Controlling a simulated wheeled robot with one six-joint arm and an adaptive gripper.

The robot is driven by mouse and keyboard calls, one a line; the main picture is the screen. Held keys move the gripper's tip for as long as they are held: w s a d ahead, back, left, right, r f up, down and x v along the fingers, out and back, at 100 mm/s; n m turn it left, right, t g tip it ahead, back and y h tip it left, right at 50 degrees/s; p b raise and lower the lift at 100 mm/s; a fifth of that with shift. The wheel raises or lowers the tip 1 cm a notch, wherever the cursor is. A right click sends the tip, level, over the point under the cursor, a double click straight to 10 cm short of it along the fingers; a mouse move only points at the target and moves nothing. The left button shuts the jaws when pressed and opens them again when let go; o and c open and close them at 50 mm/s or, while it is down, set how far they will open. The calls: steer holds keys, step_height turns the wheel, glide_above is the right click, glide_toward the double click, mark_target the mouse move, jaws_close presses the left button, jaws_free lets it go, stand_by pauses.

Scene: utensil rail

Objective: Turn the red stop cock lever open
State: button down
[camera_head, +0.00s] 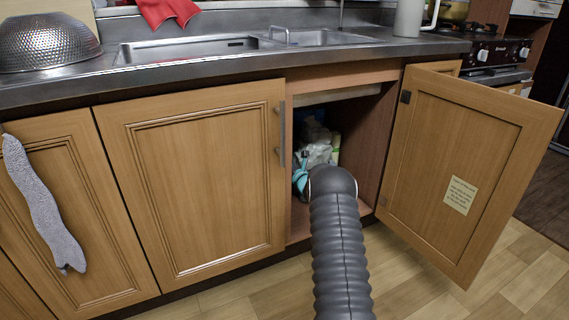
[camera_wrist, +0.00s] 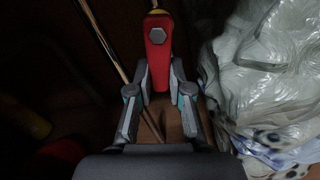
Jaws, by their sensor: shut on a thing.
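The red stop cock lever (camera_wrist: 158,50) shows at the top middle of the wrist view, with a hex nut on its upper end and brass above it. My gripper (camera_wrist: 159,80) is shut on the lever's lower end, one finger on each side. In the head view my arm reaches into the open cupboard (camera_head: 348,130) under the sink. The lever and the gripper's fingers are hidden there behind my arm.
Pale plastic bags (camera_wrist: 265,75) fill the right side close to my gripper. A thin brass pipe (camera_wrist: 104,40) runs at the left. The open cupboard door (camera_head: 465,165) stands to the right of my arm, with a closed door (camera_head: 200,180) on the left.

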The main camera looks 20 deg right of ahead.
steer(key=shift+d+f+n, duration=0.1)
steer(key=shift+d+n, duration=0.2)
steer(key=shift+n, duration=0.4)
steer(key=shift+d+f+n, duration=0.1)
steer(key=shift+d+n, duration=0.15)
steer(key=shift+n, duration=0.45)
steer(key=c, duration=1.1)
jaws_free()
steer(key=shift+o, duration=0.2)
steer(key=shift+r, duration=0.1)
steer(key=shift+d+r, duration=0.1)
steer(key=shift+s, duration=0.1)
